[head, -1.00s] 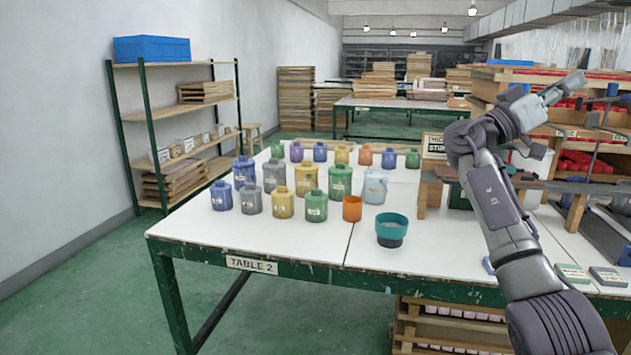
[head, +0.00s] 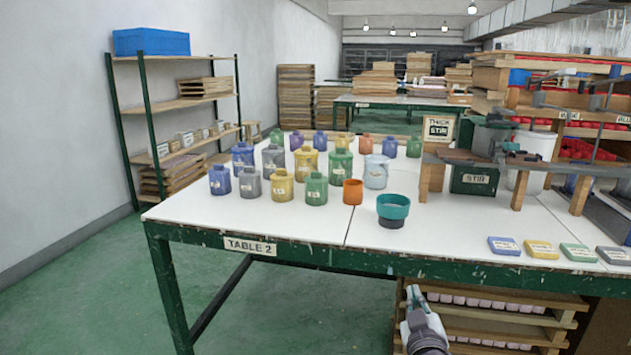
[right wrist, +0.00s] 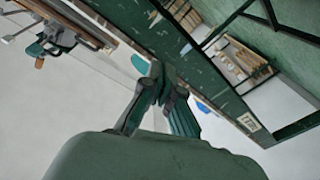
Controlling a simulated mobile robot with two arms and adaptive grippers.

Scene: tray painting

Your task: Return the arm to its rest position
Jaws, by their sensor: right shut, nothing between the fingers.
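My right gripper (head: 413,292) is low in the head view, in front of the table's front edge and below its top. It is shut and empty. In the right wrist view its fingers (right wrist: 157,72) meet at the tips, with the table's green frame beyond them. My left gripper is in neither view. The table (head: 300,222), marked TABLE 2, has a white top and a worn green frame.
Several coloured jars (head: 282,187), an orange cup (head: 353,192) and a teal bowl (head: 393,208) stand on the table. Coloured labelled blocks (head: 541,249) lie at the front right. A wooden rack (head: 480,324) sits under the table, close behind my right gripper. Green floor is clear at left.

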